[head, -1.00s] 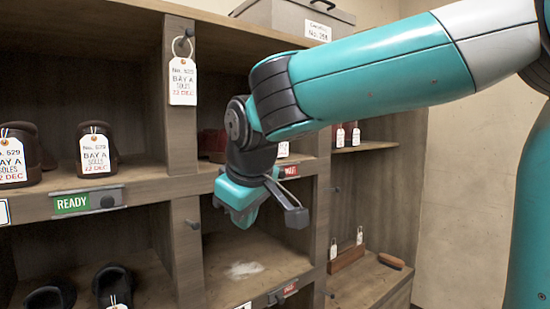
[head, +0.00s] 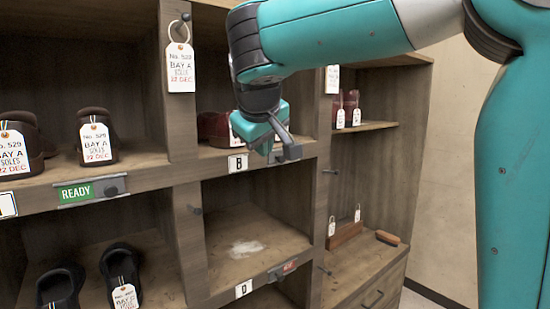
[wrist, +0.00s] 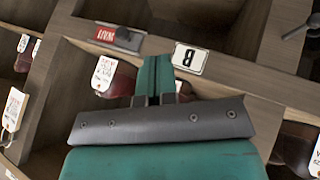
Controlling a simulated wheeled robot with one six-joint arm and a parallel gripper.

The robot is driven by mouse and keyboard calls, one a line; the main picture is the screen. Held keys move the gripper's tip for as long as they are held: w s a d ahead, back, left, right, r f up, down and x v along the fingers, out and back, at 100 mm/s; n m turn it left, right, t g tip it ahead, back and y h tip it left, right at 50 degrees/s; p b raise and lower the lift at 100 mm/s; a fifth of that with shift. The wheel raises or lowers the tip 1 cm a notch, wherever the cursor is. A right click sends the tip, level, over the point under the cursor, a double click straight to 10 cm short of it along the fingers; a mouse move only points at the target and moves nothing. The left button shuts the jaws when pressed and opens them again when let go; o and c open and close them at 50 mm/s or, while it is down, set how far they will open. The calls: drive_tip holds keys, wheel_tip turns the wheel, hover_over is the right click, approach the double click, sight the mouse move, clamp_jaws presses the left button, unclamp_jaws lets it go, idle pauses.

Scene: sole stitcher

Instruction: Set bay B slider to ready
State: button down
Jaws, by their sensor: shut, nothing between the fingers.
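The bay B slider (wrist: 118,37) appears in the wrist view, which is turned upside down. It shows a red face, with its grey knob beside the red on the side toward the white B label (wrist: 190,58). The B label also shows in the head view (head: 238,163) on the shelf edge, where my gripper hides the slider. My gripper (head: 265,147) is shut and empty in front of that edge, to the right of the label. In the wrist view its closed fingers (wrist: 156,72) point at the edge between slider and label. I cannot tell whether they touch it.
Bay A's slider (head: 92,190) shows green READY, with its knob at the right. Reddish shoes (head: 213,128) with tags stand in bay B above the edge. A hanging bay A tag (head: 180,68) is on the left post. The compartment below holds a pale patch (head: 246,249).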

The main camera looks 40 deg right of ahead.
sight(276, 158)
drive_tip(key=w+d+f+p, duration=0.1)
drive_tip(key=d, duration=0.1)
drive_tip(key=w+d+f+p, duration=0.2)
drive_tip(key=w+d+f, duration=0.1)
drive_tip(key=shift+d+f+p, duration=0.1)
drive_tip(key=shift+d+p, duration=0.2)
drive_tip(key=shift+w+d+f, duration=0.1)
drive_tip(key=shift+d, duration=0.25)
drive_tip(key=shift+d, duration=0.1)
